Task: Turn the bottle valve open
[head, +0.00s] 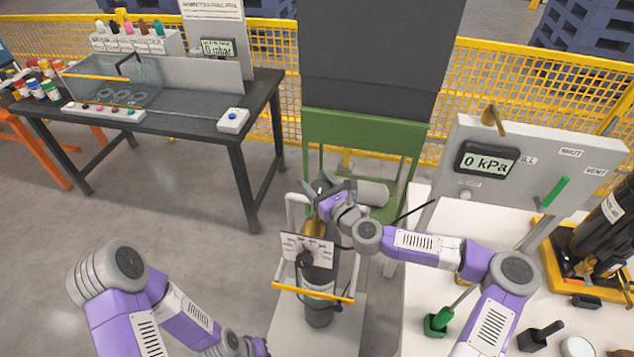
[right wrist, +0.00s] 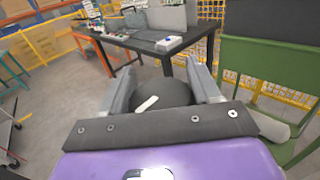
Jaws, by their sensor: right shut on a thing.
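The bottle (head: 318,312) is a dark grey cylinder standing upright in a white frame with a yellow bar. My right gripper (head: 326,188) is at the top of the bottle, shut on the valve. In the right wrist view, the bottle valve (right wrist: 172,92) is a dark round knob with a white mark, between the two grey fingers of the gripper (right wrist: 163,84). In the head view the gripper mostly hides the knob. My left gripper (head: 260,348) is low at the bottom edge, its fingers largely out of sight.
A white table with a gauge panel (head: 530,175) reading 0 kPa stands on the right, with a green-handled tool (head: 437,322) on it. A green-framed stand (head: 365,128) is behind the bottle. A dark workbench (head: 180,118) is at the back left. Floor left of the bottle is clear.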

